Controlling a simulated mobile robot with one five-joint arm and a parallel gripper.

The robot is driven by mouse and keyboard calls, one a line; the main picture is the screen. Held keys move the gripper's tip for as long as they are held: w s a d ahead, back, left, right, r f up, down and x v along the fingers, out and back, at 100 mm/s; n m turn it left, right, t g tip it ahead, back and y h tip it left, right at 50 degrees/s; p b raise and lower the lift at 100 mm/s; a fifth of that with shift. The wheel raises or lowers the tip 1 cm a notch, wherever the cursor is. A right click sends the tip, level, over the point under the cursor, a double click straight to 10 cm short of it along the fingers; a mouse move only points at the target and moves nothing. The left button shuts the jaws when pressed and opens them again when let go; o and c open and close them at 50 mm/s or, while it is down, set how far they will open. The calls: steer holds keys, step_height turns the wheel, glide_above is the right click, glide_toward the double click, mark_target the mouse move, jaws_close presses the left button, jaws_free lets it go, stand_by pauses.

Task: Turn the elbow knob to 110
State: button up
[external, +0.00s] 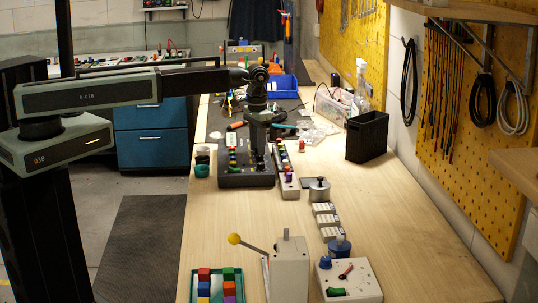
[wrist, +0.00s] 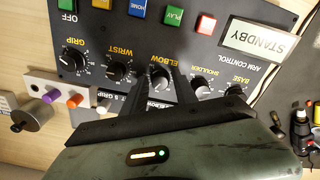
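The arm control panel (wrist: 190,40) is a black box that appears upside down in the wrist view. It also shows on the bench in the external view (external: 238,180). The elbow knob (wrist: 161,78) is in its knob row, between the wrist knob (wrist: 119,71) and the shoulder knob (wrist: 200,85). My gripper (wrist: 162,76) has its two dark fingers apart, one on each side of the elbow knob. I cannot tell whether they touch it. The knob's pointer and scale are partly hidden, so its setting is unreadable. In the external view my gripper (external: 258,152) points down over the panel.
Coloured buttons and a STANDBY display (wrist: 257,38) are on the panel. A strip with small coloured knobs (wrist: 70,100) lies beside it. A black bin (external: 367,137) stands to the right. The bench's right middle (external: 400,215) is clear.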

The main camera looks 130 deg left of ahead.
steer(key=shift+o, duration=0.4)
step_height(320, 180, up, 8)
steer(key=p, duration=0.8)
steer(key=shift+f, duration=0.15)
